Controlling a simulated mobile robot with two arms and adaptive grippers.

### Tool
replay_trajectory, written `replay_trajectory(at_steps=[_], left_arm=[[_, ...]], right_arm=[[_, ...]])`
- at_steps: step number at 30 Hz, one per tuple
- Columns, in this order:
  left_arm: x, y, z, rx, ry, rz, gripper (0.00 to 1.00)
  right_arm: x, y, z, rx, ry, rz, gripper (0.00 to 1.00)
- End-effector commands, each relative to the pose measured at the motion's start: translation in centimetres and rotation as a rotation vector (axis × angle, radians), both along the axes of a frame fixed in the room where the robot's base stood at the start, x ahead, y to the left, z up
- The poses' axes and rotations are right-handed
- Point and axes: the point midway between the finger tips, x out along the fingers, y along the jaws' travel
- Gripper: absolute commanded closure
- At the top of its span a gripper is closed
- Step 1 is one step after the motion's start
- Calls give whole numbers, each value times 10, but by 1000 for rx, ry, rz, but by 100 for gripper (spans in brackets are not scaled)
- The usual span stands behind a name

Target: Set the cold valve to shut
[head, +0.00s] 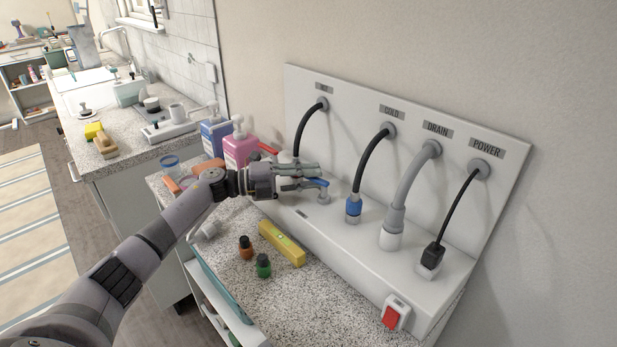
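The cold valve has a blue lever (319,183) on a pale stem that rises from the white ledge of the hookup panel (345,250). It stands left of the blue-collared hose end below the COLD label (392,112). My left gripper (318,176) reaches in from the left. Its two fingers look parted, with their tips right at the blue lever. Whether they touch it I cannot tell. The fingers partly cover the lever's near end. A red lever (268,149) shows behind the gripper, its valve mostly hidden. My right gripper is not in view.
Black hoses (371,158), a grey drain hose (410,185) and a power plug (433,257) stand along the panel. A red switch (391,316) is at the front right. Detergent bottles (238,150) stand behind.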

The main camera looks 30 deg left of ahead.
Motion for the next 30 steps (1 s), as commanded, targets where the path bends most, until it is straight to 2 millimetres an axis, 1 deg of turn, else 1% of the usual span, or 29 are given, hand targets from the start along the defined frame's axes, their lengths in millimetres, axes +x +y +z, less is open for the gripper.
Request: replay_trajectory(at_steps=[7, 10, 13, 17, 25, 30], left_arm=[[0, 0, 1, -2, -3, 1, 71], [0, 1, 2, -2, -3, 2, 71], [-4, 8, 1, -2, -1, 3, 71], [-17, 25, 1, 1, 1, 4, 71], [-51, 71, 0, 2, 1, 4, 71], [-66, 90, 1, -1, 1, 2, 71]], right_arm=[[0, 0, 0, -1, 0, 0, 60], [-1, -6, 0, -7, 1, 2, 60], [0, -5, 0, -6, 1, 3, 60], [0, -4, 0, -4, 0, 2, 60], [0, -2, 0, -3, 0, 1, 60], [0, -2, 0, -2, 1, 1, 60]])
